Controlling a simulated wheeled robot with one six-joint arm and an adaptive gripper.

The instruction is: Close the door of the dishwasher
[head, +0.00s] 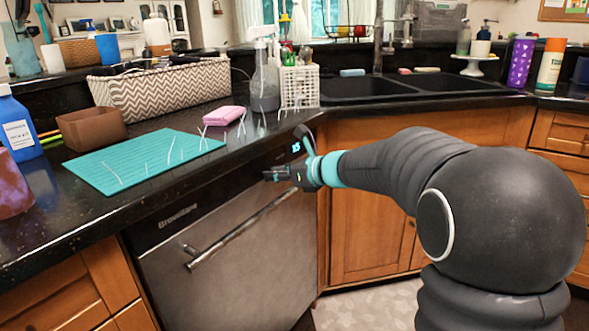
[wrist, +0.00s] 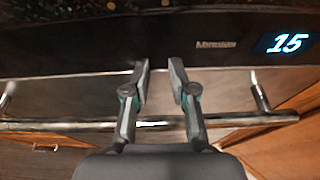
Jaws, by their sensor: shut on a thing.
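The dishwasher door (head: 235,265) is a steel front with a dark top strip under the counter. It stands upright, or nearly so; I cannot tell whether a slight gap is left at its top. Its bar handle (head: 240,228) runs across the front and crosses the wrist view behind the fingers (wrist: 60,126). My gripper (head: 270,175) is at the upper right of the door, above the handle. In the wrist view my gripper (wrist: 160,78) has its two fingers partly apart, tips toward the dark strip. What lies between them is not clear.
Wooden cabinets (head: 370,245) flank the dishwasher. The black counter above holds a teal mat (head: 145,160), a pink sponge (head: 224,115), a patterned basket (head: 160,92) and a spray bottle (head: 264,80). The double sink (head: 365,88) is behind my arm. Some floor (head: 360,305) shows at the lower middle.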

